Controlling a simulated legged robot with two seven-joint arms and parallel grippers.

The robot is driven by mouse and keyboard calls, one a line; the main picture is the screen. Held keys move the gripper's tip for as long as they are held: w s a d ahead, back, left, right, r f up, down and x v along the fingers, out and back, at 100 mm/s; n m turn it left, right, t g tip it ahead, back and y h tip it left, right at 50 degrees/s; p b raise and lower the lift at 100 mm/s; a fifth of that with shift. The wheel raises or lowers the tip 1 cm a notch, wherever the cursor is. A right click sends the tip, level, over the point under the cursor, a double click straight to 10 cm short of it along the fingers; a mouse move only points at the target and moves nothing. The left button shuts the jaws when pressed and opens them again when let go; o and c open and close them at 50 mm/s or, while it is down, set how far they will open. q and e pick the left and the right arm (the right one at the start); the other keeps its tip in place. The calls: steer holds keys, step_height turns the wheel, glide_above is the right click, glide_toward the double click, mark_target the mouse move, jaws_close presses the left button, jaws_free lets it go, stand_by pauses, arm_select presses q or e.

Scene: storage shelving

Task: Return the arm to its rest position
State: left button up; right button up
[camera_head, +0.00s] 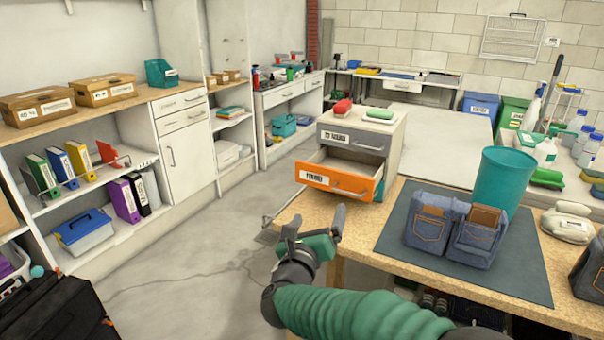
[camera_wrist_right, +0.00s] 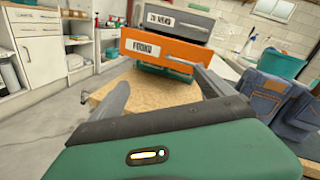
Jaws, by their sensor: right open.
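My right arm (camera_head: 355,310), with a green ribbed sleeve, reaches in from the bottom right of the head view. My right gripper (camera_head: 315,222) is open and empty, near the left corner of the wooden table. In the right wrist view its two fingers (camera_wrist_right: 160,92) stand wide apart with nothing between them. A small drawer cabinet (camera_head: 390,150) stands on the table beyond the gripper. Its orange drawer (camera_head: 340,180) is pulled open; the grey drawer (camera_head: 352,138) above it looks shut. My left gripper is not in view.
A dark mat (camera_head: 520,270) on the table (camera_head: 385,255) holds folded jeans (camera_head: 455,228) and a teal bin (camera_head: 500,180). A red item (camera_head: 342,108) and a green item (camera_head: 380,114) lie on the cabinet. Shelving (camera_head: 150,125) lines the left. Open floor (camera_head: 190,265) lies left of the table.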

steer(key=s+d+f+n+g+y, duration=0.1)
steer(key=s+f+n+g+y, duration=0.25)
steer(key=f+n, duration=0.55)
steer(key=s+d+f+n+g+y, duration=0.15)
steer(key=s+f+n+y, duration=0.35)
steer(key=n, duration=0.8)
steer(key=s+d+f+n+g+h, duration=0.1)
steer(key=s+d+f+n+g, duration=0.25)
steer(key=s, duration=0.35)
steer(key=s+d+f+n+g+h, duration=0.1)
steer(key=s+d+f+n+g, duration=0.1)
steer(key=s+f+n, duration=0.4)
steer(key=s+d+f+n+g, duration=0.3)
steer(key=s, duration=0.5)
steer(key=w+r+p+v, duration=0.1)
steer(key=w+p+v, duration=0.2)
steer(key=p+v, duration=1.1)
steer(key=w+a+r+p+v, duration=0.1)
steer(key=w+p+v, duration=0.2)
steer(key=p+v, duration=1.1)
steer(key=shift+w+g+p, duration=0.25)
steer(key=shift+g+p, duration=0.1)
steer(key=shift+p, duration=0.35)
